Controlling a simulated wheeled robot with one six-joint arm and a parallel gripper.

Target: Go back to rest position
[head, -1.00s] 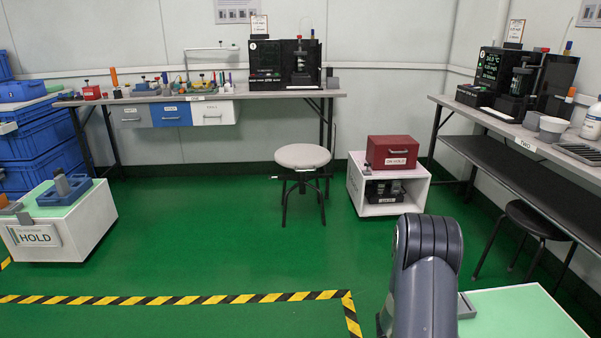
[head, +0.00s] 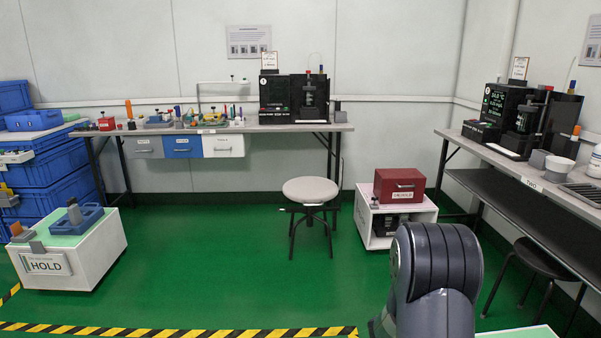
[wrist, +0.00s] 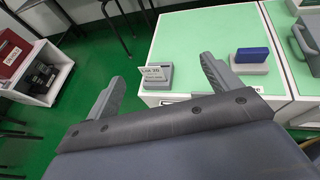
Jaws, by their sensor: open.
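My gripper (wrist: 162,85) is in the wrist view, with its two grey fingers spread wide apart. Nothing is held between them. A small grey block with a white label card (wrist: 157,76) shows between the fingers in the picture, standing on a pale green cabinet top (wrist: 190,35). I see no contact between the fingers and the block. My gripper does not show in the head view, where only a dark grey link of my arm rises at the lower right.
A blue block in a grey holder (wrist: 252,60) stands on the same top. A white cart with a red box (head: 399,186), a round stool (head: 311,190), a HOLD cabinet (head: 70,258) and workbenches (head: 340,127) stand around open green floor (head: 200,240). Striped tape (head: 200,331) crosses the front.

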